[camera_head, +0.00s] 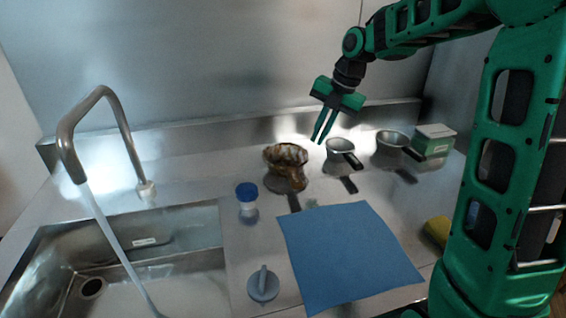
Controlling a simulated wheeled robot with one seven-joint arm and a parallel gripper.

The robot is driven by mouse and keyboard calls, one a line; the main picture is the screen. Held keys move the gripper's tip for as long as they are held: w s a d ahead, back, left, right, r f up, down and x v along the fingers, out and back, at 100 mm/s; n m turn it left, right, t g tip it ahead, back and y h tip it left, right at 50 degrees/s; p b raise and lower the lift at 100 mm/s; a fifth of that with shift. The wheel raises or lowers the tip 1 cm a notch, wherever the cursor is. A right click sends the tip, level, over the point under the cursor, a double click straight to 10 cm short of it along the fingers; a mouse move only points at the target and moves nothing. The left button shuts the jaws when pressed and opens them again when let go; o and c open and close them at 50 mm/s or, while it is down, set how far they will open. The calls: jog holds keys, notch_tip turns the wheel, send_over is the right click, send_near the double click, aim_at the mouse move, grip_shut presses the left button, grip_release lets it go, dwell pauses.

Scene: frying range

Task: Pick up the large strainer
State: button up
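Two silvery round vessels with dark handles stand at the back of the steel counter: a left one (340,146) and a right one (391,138), which looks slightly wider. Either could be a strainer; I cannot make out any mesh. A brown, patterned bowl-like thing (284,155) stands left of them. My gripper (318,141) hangs above the counter, pointing down, between the brown thing and the left vessel in the picture. Its two green fingers show a narrow gap and hold nothing. I cannot tell its exact height.
A white and green box (433,140) stands at the back right. A blue cloth (347,253) lies in front. A blue-lidded jar (247,194), a grey knobbed lid (263,285) and a yellow object (437,231) are nearby. The sink and tall faucet (104,92) are left.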

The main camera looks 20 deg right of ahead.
aim_at(289, 169)
jog(key=x, duration=0.5)
jog(key=shift+w+a, duration=0.2)
jog(key=shift+s+a+x, duration=0.1)
jog(key=shift+s+x, duration=0.1)
jog(key=shift+x, duration=1.25)
jog(key=shift+s+a+x, duration=0.1)
jog(key=shift+s+x, duration=0.05)
jog(key=shift+x, duration=1.25)
grip_shut()
jog(key=shift+r, duration=0.1)
